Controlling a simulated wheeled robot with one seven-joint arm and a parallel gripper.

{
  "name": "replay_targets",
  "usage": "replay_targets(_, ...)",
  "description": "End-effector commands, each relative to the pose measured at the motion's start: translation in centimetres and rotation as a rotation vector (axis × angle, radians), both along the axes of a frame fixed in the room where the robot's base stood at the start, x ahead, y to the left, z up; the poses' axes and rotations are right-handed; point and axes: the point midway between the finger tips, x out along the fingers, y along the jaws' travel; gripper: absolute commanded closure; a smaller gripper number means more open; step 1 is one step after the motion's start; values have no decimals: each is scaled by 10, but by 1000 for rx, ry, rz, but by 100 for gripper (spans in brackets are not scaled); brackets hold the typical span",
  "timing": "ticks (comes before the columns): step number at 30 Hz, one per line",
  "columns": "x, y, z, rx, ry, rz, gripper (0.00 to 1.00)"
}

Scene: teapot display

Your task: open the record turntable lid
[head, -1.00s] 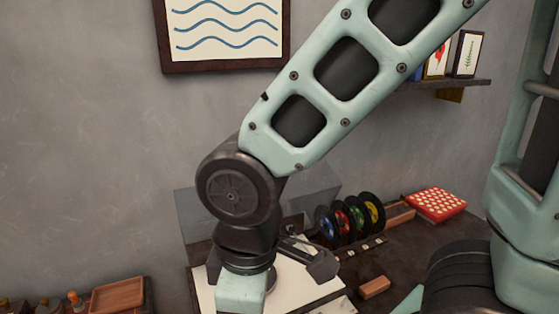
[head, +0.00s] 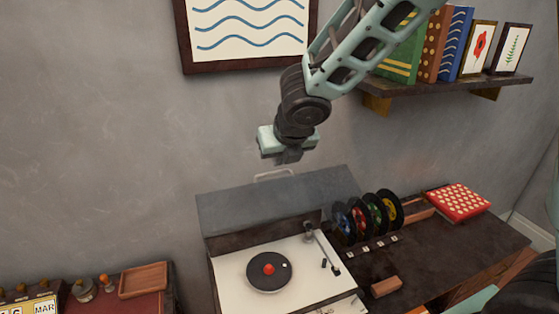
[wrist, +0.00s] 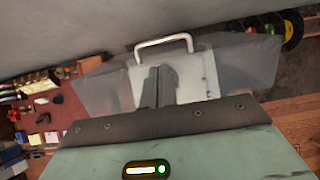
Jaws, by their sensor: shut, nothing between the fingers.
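The record turntable (head: 235,295) has a white deck, a black record with a red centre, and a tonearm. Its translucent grey lid (head: 240,208) stands raised at the back, near the wall, leaving the record uncovered. The lid's pale handle (head: 273,174) is at its upper edge. My gripper (head: 289,157) is shut and empty above the raised lid, close to the handle and apparently apart from it. In the wrist view, the handle (wrist: 163,42) and see-through lid (wrist: 235,62) lie beyond my dark fingers (wrist: 158,88).
A rack of coloured records (head: 368,215), a red dotted box (head: 458,202) and a small wooden block (head: 386,286) are right of the turntable. A shelf with books (head: 440,85) is at upper right. A wooden tray (head: 145,279) stands at left. The air above the deck is clear.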

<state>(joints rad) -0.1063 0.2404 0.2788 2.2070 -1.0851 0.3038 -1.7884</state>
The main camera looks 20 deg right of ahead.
Motion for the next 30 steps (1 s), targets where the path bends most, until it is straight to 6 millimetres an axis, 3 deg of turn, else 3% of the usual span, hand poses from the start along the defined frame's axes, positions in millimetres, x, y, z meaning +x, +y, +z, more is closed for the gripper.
replay_targets(3,12,0,-25,-1,4,-1,100)
replay_targets(12,37,0,-60,0,2,-2,100)
replay_targets(30,45,-1,-64,2,1,-5,100)
